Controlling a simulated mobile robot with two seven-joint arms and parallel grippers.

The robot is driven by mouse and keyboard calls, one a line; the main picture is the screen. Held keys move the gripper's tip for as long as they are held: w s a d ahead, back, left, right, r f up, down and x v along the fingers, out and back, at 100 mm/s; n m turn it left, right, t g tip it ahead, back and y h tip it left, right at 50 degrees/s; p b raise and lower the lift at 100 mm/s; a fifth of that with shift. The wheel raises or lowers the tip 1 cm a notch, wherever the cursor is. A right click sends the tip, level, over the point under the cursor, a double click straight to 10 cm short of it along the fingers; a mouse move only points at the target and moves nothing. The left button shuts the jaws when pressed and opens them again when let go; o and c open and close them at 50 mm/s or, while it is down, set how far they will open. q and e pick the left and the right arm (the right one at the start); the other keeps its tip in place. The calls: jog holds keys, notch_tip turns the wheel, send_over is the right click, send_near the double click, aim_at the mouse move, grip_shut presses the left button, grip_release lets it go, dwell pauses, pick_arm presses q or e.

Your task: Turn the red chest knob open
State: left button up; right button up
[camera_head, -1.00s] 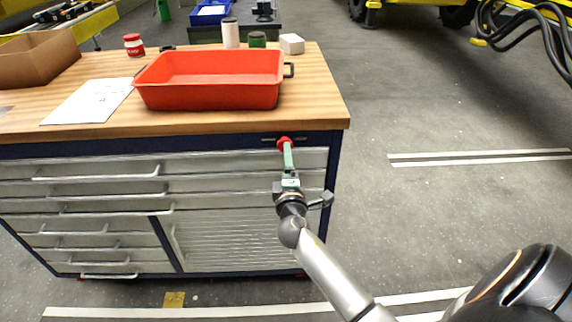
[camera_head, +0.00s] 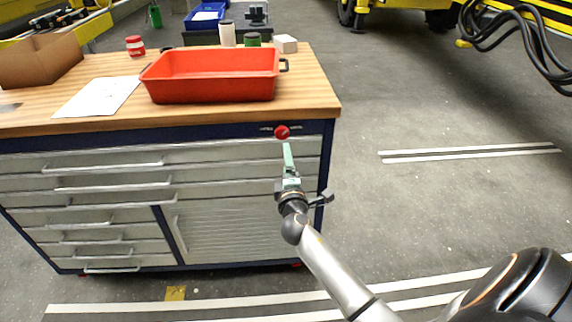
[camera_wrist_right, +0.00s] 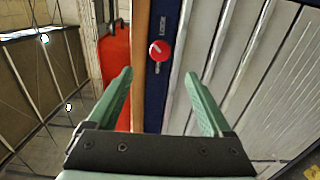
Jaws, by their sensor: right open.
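The red chest knob (camera_head: 282,132) sits on the dark blue strip under the worktop, near the right end of the tool chest (camera_head: 240,235). In the right wrist view the knob (camera_wrist_right: 159,50) shows a white pointer mark, tilted from the line of the strip, and small lettering beside it. My right gripper (camera_head: 287,145) is just below and in front of the knob, apart from it. In the wrist view its two green fingers (camera_wrist_right: 160,90) are open and empty, with the knob beyond the tips, roughly between them. My left gripper is not in view.
The wooden worktop (camera_head: 310,95) carries a red tray (camera_head: 215,90), a cardboard box (camera_head: 40,62), paper (camera_head: 97,97) and several small containers. Drawer handles (camera_head: 115,187) stick out from the chest front. The floor (camera_head: 430,200) to the right is clear.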

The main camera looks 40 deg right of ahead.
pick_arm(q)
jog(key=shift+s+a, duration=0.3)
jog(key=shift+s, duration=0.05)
pick_arm(e)
jog(key=shift+s+a, duration=0.15)
jog(key=shift+s, duration=0.2)
jog(key=shift+f, duration=0.1)
jog(key=s+a+f+m+g+y+p, duration=0.3)
jog(key=s+a+f+y, duration=0.4)
jog(key=s+a+f, duration=0.55)
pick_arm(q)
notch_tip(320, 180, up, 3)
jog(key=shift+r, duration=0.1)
pick_arm(e)
jog(key=s+a+f+m+g+y, duration=0.1)
jog(key=s+a+f+m+y, duration=0.1)
jog(key=s, duration=0.6)
jog(key=s+a+f+m+g+y, duration=0.2)
jog(key=s+a+f+m, duration=0.3)
jog(key=s+a, duration=0.2)
jog(key=shift+s+f, duration=0.2)
jog(key=shift+s, duration=0.15)
